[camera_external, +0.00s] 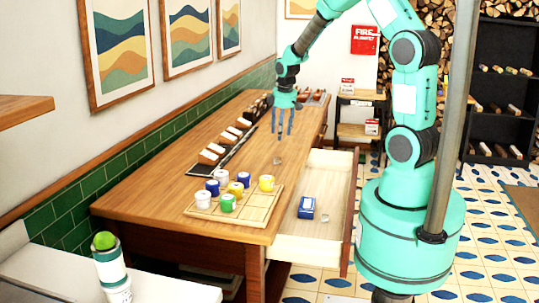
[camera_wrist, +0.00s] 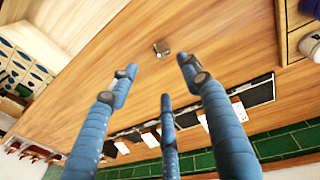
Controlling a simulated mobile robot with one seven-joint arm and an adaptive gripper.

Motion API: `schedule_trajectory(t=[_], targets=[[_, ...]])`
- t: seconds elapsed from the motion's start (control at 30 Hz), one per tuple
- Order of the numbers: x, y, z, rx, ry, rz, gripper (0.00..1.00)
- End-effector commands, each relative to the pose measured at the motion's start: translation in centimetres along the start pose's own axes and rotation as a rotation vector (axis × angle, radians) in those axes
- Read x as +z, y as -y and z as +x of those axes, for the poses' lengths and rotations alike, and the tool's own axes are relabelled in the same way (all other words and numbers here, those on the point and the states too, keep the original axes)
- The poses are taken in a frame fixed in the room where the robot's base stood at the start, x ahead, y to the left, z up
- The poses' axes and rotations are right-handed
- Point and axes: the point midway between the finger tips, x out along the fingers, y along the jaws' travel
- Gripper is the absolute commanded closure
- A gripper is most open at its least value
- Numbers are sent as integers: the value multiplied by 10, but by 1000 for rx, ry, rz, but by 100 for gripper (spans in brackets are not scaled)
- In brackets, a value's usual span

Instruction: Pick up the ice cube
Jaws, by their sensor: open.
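A small greyish, see-through cube (camera_external: 277,161), which looks like the ice cube, lies on the wooden counter (camera_external: 170,190), near its drawer-side edge. In the wrist view the cube (camera_wrist: 161,48) sits alone on bare wood, beyond the fingertips. My gripper (camera_external: 281,131) has several blue fingers pointing down, spread apart and empty. It hangs above the counter, over and slightly beyond the cube, not touching it. In the wrist view my gripper (camera_wrist: 157,72) shows open fingers with the cube past the gap between them.
A wooden grid board (camera_external: 258,212) with several coloured pots stands nearer the camera. A dark strip with white cards (camera_external: 222,152) runs along the wall side. An open drawer (camera_external: 330,180) holds a blue box (camera_external: 307,207) and a small pale item (camera_external: 324,217). Wood around the cube is clear.

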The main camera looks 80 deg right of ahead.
Motion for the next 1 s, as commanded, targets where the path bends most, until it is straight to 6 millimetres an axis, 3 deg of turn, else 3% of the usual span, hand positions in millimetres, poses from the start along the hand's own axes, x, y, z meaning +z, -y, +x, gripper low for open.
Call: schedule_trajectory(t=[0.3,0.5,1.0], targets=[[1,1,49,-1,2,0,52],[0,1,69,-1,1,0,52],[0,1,75,0,0,0,52]])
